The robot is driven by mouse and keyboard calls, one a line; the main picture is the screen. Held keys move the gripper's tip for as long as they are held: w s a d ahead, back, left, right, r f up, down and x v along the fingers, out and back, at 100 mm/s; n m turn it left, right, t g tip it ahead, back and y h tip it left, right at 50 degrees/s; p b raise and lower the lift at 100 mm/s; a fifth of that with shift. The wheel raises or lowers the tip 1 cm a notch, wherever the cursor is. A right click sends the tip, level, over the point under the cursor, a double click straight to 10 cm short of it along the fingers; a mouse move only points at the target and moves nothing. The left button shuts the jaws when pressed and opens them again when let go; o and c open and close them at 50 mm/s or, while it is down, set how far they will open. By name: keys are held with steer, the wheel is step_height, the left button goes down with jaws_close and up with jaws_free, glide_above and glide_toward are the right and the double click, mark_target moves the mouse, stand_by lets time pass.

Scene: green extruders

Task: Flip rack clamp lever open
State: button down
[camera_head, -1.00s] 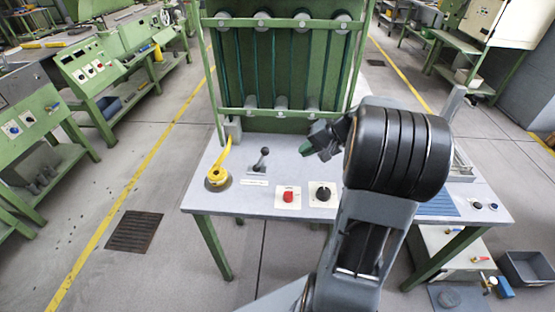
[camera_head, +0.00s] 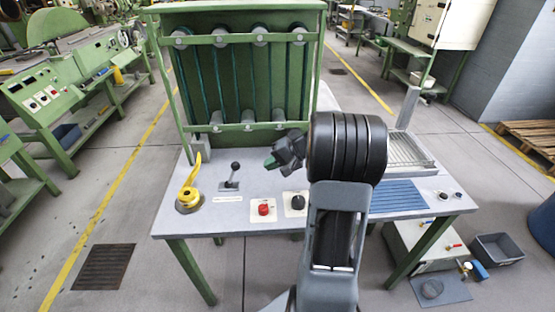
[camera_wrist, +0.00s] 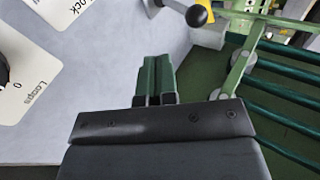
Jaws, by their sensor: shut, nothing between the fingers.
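A yellow lever (camera_head: 191,183) rises from a round base at the table's front left, tilted up and slightly right. Right of it, a short lever with a black ball knob (camera_head: 234,166) stands on a small grey plate. I cannot tell from the labels which is the rack clamp lever. My gripper (camera_head: 270,162) is above the table, right of the ball-knob lever and apart from both levers. In the wrist view, its green fingers (camera_wrist: 155,78) are together and empty. The black ball (camera_wrist: 196,16) and part of the yellow lever (camera_wrist: 209,12) show beyond them at the top.
A green rack (camera_head: 240,85) with tubes stands behind the levers. A red button (camera_head: 263,208) and a black knob (camera_head: 297,202) are at the table's front. A grated tray (camera_head: 405,152) and blue ribbed mat (camera_head: 398,196) lie right of my arm.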

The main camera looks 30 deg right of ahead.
mark_target(232, 175)
steer(key=x, duration=0.5)
steer(key=shift+w+a+r+p, duration=0.25)
steer(key=shift+w+a, duration=0.3)
steer(key=shift+a, duration=0.15)
steer(key=shift+w+a+r+p, duration=0.1)
steer(key=shift+w+a+r, duration=0.2)
steer(key=shift+w+a, duration=0.35)
